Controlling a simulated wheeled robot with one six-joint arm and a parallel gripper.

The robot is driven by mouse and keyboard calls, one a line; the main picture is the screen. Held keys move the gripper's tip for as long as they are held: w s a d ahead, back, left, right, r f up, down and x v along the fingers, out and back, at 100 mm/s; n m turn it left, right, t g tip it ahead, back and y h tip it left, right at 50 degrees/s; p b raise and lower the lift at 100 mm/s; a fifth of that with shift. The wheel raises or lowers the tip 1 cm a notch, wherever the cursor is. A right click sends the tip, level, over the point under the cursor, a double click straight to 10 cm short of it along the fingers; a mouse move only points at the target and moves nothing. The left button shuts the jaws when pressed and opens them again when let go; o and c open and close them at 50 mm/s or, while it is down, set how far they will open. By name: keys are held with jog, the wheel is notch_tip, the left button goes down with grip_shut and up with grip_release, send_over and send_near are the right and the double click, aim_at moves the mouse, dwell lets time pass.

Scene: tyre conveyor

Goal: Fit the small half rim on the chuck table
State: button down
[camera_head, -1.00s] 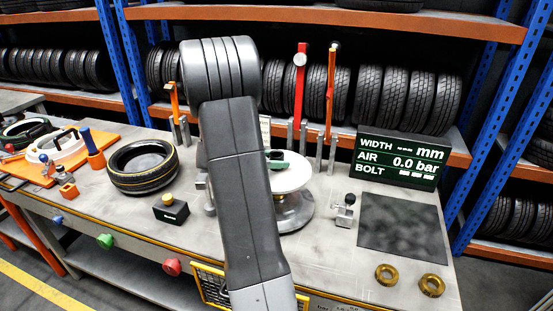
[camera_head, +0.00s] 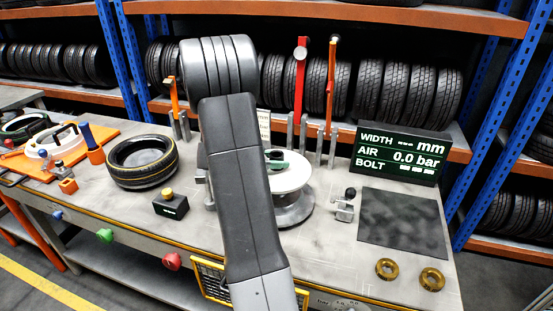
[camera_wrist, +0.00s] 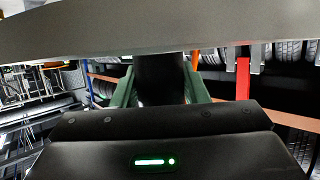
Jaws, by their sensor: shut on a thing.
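A white round half rim (camera_head: 292,178) is at the chuck table (camera_head: 294,212), a grey round pedestal on the bench. My arm covers its left side. I cannot tell whether the rim rests on the pedestal or hangs just above it. My gripper's green fingers show just above the rim in the head view. In the wrist view my gripper (camera_wrist: 160,78) is shut on a black handle between its two green fingers. A broad grey surface, likely the rim in shade, crosses the top of that view. Another white half rim (camera_head: 45,151) lies on an orange board at the left.
A tyre (camera_head: 142,163) lies left of my arm, near a black box with a yellow button (camera_head: 170,205). A small clamp (camera_head: 344,207), a dark mat (camera_head: 403,219) and two brass rings (camera_head: 432,280) are at the right. A display (camera_head: 402,154) and upright levers stand behind.

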aim_at(276, 171)
jog(key=shift+f+b, duration=0.65)
jog(key=shift+f, duration=1.35)
jog(key=c, duration=0.7)
grip_release()
jog(key=shift+c, duration=0.2)
jog(key=shift+f, duration=0.1)
jog(key=b+v, duration=0.2)
jog(key=v, duration=1.2)
jog(key=shift+w+d, duration=0.1)
jog(key=p+x, duration=0.2)
jog(key=x, duration=1.1)
jog(key=shift+w+d, duration=0.1)
jog(key=shift+d, duration=0.2)
jog(key=shift+a, duration=0.1)
